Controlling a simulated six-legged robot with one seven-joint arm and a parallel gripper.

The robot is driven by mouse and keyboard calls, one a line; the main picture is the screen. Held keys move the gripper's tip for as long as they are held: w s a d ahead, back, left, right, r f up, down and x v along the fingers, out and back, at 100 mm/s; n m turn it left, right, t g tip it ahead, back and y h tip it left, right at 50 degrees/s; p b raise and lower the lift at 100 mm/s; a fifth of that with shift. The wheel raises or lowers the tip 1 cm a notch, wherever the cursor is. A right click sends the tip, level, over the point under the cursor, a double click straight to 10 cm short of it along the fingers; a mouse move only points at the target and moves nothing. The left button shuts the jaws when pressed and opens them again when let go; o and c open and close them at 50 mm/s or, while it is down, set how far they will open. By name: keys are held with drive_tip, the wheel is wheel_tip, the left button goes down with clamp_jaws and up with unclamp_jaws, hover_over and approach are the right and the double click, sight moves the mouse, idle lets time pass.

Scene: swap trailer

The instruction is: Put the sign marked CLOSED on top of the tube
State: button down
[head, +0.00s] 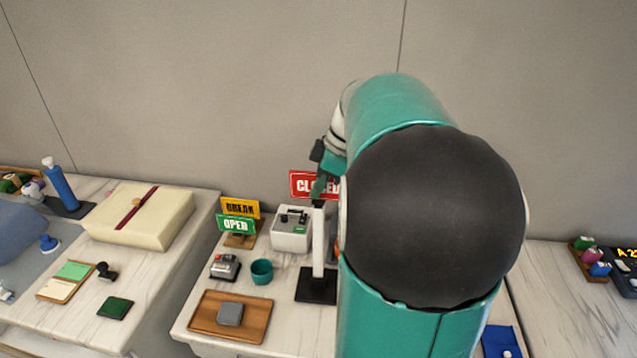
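The red sign marked CLOSED (300,183) is up in the air in front of the wall, at the upper end of a white upright tube (318,238) on a black square base. My gripper (319,186) is at the sign, its fingers covering the middle of the lettering; it appears shut on the sign. The sign's lower edge is close to the tube's top; I cannot tell whether they touch. My arm hides the area to the right of the sign and tube.
Left of the tube are a grey-white box (290,238), BREAK (240,207) and OPEN (236,224) signs, a teal cup (262,272) and a wooden tray (256,329). A blue cylinder (62,186) and wrapped parcel (160,218) stand further left.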

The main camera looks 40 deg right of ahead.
drive_tip(key=shift+f, duration=0.45)
idle(0.5)
drive_tip(key=c, duration=1)
unclamp_jaws()
drive_tip(key=shift+o, duration=0.2)
drive_tip(key=shift+w+a+r+v, duration=0.1)
drive_tip(key=shift+w+v, duration=0.05)
drive_tip(key=shift+v, duration=1.3)
drive_tip(key=shift+w+a+r+v, duration=0.1)
drive_tip(key=shift+w+a+v, duration=0.05)
drive_tip(key=shift+v, duration=1.35)
drive_tip(key=shift+w+a+r+v, duration=0.1)
drive_tip(key=shift+w+v, duration=0.05)
drive_tip(key=shift+v, duration=1.3)
drive_tip(key=shift+f, duration=0.1)
